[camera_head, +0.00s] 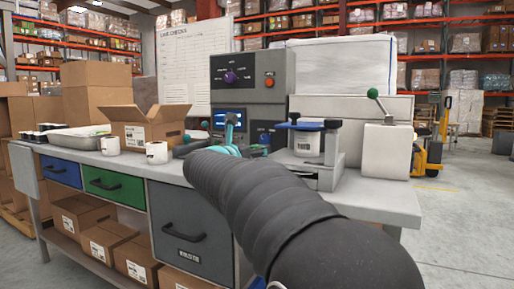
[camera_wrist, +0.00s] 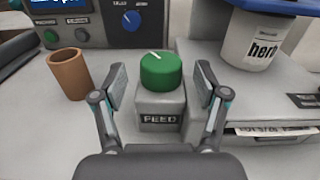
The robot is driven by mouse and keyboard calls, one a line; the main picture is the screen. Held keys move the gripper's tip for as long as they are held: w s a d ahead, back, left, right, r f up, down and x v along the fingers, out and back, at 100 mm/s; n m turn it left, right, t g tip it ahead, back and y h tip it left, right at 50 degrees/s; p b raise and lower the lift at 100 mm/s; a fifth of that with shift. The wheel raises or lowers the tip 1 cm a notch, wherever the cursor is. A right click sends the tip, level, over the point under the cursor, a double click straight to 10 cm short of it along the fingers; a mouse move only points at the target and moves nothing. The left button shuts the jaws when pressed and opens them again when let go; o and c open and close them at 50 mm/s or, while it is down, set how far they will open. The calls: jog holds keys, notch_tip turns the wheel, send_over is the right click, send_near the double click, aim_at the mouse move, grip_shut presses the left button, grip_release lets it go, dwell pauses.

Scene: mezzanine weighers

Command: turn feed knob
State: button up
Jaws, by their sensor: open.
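The feed knob (camera_wrist: 161,70) is a round green knob with a white pointer line, on top of a small grey block labelled FEED (camera_wrist: 160,112) in the wrist view. The pointer line slants toward the upper left. My gripper (camera_wrist: 161,86) is open, with one finger left of the knob and block and the other to the right. Gaps show on both sides, and I see no contact. In the head view my gripper (camera_head: 226,150) is small at the end of my dark arm, and I cannot make out the feed knob there.
A brown cylinder (camera_wrist: 69,73) stands left of the block. A white "herb" tub (camera_wrist: 254,38) under a blue part is at the right. A grey control panel (camera_head: 250,88) rises behind. White mugs (camera_head: 157,152) and an open carton (camera_head: 147,128) stand on the bench's left.

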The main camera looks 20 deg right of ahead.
jog(key=shift+x, duration=1.4)
jog(key=c, duration=1.2)
jog(key=shift+o, duration=0.2)
